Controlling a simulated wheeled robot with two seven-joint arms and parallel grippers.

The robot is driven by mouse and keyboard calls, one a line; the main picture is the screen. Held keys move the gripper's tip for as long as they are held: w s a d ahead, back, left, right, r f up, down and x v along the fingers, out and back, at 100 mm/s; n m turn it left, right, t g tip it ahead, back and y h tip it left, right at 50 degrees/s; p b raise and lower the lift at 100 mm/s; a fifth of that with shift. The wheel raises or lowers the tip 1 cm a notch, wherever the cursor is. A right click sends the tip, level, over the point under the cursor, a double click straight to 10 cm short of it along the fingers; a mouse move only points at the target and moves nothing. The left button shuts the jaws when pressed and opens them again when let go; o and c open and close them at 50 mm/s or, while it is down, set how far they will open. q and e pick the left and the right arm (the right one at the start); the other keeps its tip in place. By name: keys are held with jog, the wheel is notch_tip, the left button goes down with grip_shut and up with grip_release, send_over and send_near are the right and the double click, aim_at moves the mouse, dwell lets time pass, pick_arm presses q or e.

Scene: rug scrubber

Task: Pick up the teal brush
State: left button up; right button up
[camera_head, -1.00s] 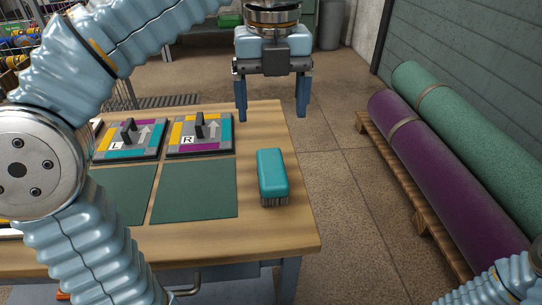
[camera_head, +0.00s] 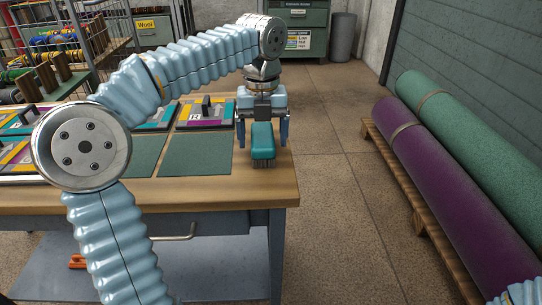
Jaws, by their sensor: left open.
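The teal brush (camera_head: 263,142) lies on the wooden table (camera_head: 215,188) near its right edge, teal back up and dark bristles down. My left gripper (camera_head: 263,138) is open and low over the far part of the brush. Its two blue fingers point down, one on each side of the brush, with a small gap visible on each side. Whether either finger touches the brush cannot be told. Of my right arm only a bit shows at the bottom right corner; its gripper is out of view.
A dark green mat (camera_head: 195,153) lies left of the brush. Behind it is a coloured panel marked R (camera_head: 205,115). Purple (camera_head: 440,170) and green (camera_head: 470,145) rolls lie on a wooden pallet at right. Open floor (camera_head: 335,180) lies between.

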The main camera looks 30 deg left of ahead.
aim_at(263, 134)
pick_arm(q)
jog(key=shift+s, duration=0.1)
jog(key=c, duration=1.1)
jog(key=shift+r, duration=0.15)
jog(key=shift+r, duration=0.25)
notch_tip(263, 134, up, 3)
jog(key=shift+f+p, duration=0.2)
jog(key=shift+p, duration=0.4)
jog(key=s+a+r+p, duration=0.1)
jog(key=s+a+r, duration=0.5)
jog(key=a+r, duration=0.3)
jog(key=a, duration=0.3)
jog(key=shift+s+a+r, duration=0.2)
jog(key=shift+s+r, duration=0.1)
jog(key=shift+r, duration=0.05)
